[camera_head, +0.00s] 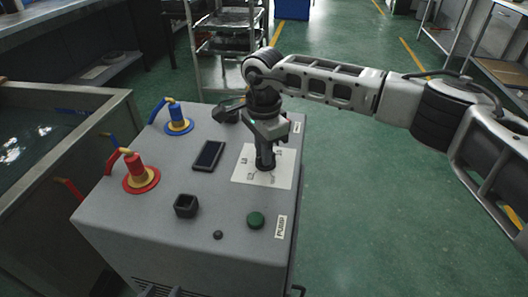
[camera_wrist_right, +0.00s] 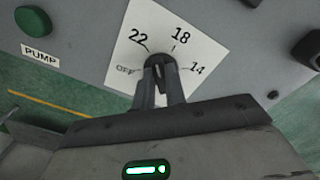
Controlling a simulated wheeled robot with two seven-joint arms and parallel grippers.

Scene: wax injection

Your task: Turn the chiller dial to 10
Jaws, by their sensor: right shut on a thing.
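The chiller dial (camera_wrist_right: 159,64) is a small black knob on a white square plate (camera_wrist_right: 125,62), seen in the right wrist view. Around it I read OFF, 22, 18 and 14; a 10 mark does not show, as my gripper covers that side. My right gripper (camera_wrist_right: 161,77) is shut on the dial, a finger on each side. Where the dial points is unclear. In the head view the right gripper (camera_head: 265,164) reaches down onto the white plate (camera_head: 282,177) and hides most of the dial. My left gripper is not in view.
On the grey cabinet top (camera_head: 145,215) stand a red fitting (camera_head: 137,168), a blue fitting (camera_head: 177,115), a dark display (camera_head: 209,155), a black square socket (camera_head: 186,205) and a green button (camera_head: 256,220). A water tank (camera_head: 120,105) is at left. Open floor lies right.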

